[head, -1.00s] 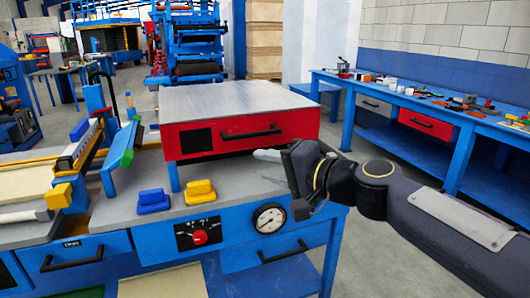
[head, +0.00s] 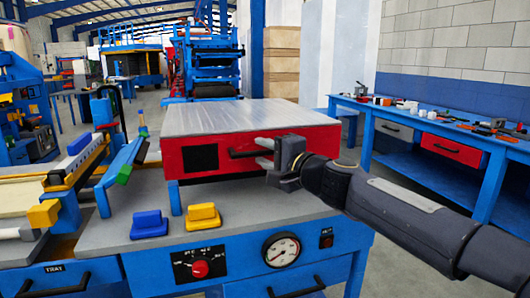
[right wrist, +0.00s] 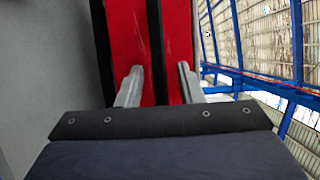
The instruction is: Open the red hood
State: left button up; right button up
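The red hood (head: 215,167) has a flat grey metal top and a red front with a dark square panel. It is down over the blue bench. Its black bar handle (head: 240,153) runs across the right part of the front. My right gripper (head: 261,152) is at the handle, with one pale finger above the bar and one below. In the right wrist view the open fingers (right wrist: 159,82) stand on both sides of the black bar (right wrist: 155,40), with red showing between bar and fingers. My left gripper is out of view.
A blue block (head: 149,224) and a yellow block (head: 203,216) sit on the bench top before the hood. A gauge (head: 282,249) and a panel with a red knob (head: 200,268) are on the bench front. A blue workbench (head: 485,155) stands at the right.

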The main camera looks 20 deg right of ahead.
jog(key=shift+c, duration=0.3)
grip_shut()
jog(key=shift+r, duration=0.1)
